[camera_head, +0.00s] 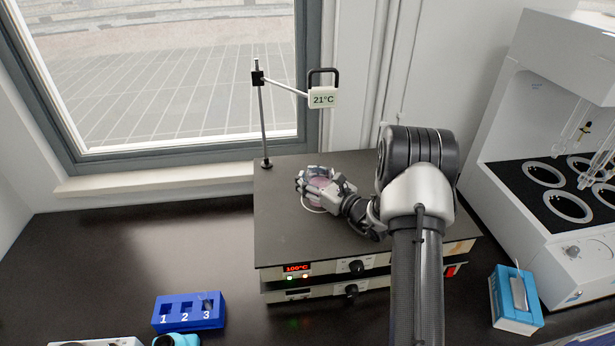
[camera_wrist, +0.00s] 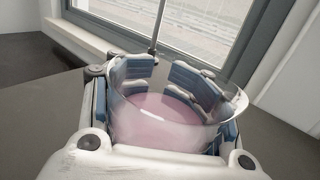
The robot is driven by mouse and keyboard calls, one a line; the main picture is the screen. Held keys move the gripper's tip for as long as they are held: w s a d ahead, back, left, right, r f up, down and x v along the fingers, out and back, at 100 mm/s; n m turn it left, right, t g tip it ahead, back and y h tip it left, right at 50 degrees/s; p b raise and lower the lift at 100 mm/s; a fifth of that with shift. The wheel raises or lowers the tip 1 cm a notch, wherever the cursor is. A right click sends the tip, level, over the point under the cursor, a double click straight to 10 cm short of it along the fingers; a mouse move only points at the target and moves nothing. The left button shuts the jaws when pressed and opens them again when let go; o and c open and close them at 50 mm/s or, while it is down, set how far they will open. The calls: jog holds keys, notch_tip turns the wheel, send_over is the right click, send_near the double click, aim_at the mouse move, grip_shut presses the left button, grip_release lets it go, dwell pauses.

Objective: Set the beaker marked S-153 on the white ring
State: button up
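A clear glass beaker (camera_wrist: 165,118) with pink liquid sits upright between the blue-padded fingers of my gripper (camera_wrist: 165,85) in the wrist view. The pads lie against its wall on several sides, so my gripper appears shut on it. In the head view the beaker (camera_head: 318,186) and my gripper (camera_head: 322,190) are over the middle of the dark hotplate top (camera_head: 290,235). No S-153 marking is readable. A thin white curve, perhaps part of the white ring (camera_head: 309,208), shows at the beaker's lower left; the rest is hidden. I cannot tell whether the beaker touches the plate.
The hotplate's display (camera_head: 297,268) reads 100°C. A stand (camera_head: 263,125) holds a 21°C sign (camera_head: 323,97) behind. A white distiller (camera_head: 540,150) with several white-rimmed rings stands right. A blue numbered rack (camera_head: 188,312) and a blue box (camera_head: 515,300) are in front. The counter at left is clear.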

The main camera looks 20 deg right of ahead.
jog(key=o, duration=0.7)
jog(key=shift+f, duration=0.1)
